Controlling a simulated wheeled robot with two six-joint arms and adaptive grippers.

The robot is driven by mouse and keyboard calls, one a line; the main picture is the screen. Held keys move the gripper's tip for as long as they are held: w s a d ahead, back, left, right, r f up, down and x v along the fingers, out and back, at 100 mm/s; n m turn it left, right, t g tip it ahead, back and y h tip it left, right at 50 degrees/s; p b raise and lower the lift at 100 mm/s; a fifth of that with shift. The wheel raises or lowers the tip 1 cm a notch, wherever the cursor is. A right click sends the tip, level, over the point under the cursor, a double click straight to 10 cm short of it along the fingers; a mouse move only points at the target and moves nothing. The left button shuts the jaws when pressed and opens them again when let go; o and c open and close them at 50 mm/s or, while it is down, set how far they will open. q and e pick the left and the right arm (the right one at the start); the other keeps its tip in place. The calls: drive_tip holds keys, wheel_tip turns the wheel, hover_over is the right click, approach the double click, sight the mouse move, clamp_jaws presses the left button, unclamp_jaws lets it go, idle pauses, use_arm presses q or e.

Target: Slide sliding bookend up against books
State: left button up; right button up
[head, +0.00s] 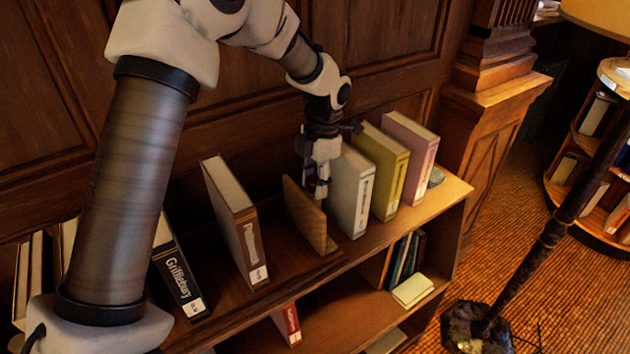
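The sliding bookend (304,214), a flat wooden plate with a foot at its lower right, stands upright on the top shelf. To its right stand a pale grey book (352,192), an olive-yellow book (383,172) and a pink book (412,150). A gap shows between the bookend's front edge and the grey book. My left gripper (320,188) points down at the right face of the bookend, between it and the grey book. Its fingertips are small and partly hidden, so I cannot tell contact or opening. My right gripper is out of view.
A brown-spined book (238,222) stands left of the bookend with free shelf between. A black book (180,275) leans farther left, partly behind my arm. Wood panelling (385,45) rises behind the shelf. A lower shelf holds a few books.

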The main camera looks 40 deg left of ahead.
use_arm(q)
drive_tip(key=shift+w, duration=0.1)
drive_tip(key=c, duration=0.3)
clamp_jaws()
drive_tip(key=shift+s+r, duration=0.1)
drive_tip(key=shift+s, duration=0.1)
drive_tip(key=shift+s+a+r+b, duration=0.15)
drive_tip(key=shift+s+a, duration=0.25)
drive_tip(key=shift+s, duration=0.5)
drive_tip(key=shift+s+a+f+b, duration=0.1)
drive_tip(key=shift+s+a, duration=0.3)
drive_tip(key=shift+s, duration=0.45)
drive_tip(key=shift+s+a+r+b, duration=0.15)
drive_tip(key=shift+s+a, duration=0.25)
drive_tip(key=shift+s, duration=0.5)
drive_tip(key=shift+s+f, duration=0.1)
drive_tip(key=shift+s+a+b, duration=0.35)
drive_tip(key=shift+s+b, duration=0.45)
drive_tip(key=shift+s, duration=0.1)
drive_tip(key=shift+s+a+b, duration=0.4)
drive_tip(key=shift+s+b, duration=0.4)
drive_tip(key=shift+s, duration=0.15)
drive_tip(key=shift+s+a+b, duration=0.35)
drive_tip(key=shift+s+b, duration=0.45)
drive_tip(key=shift+s, duration=0.1)
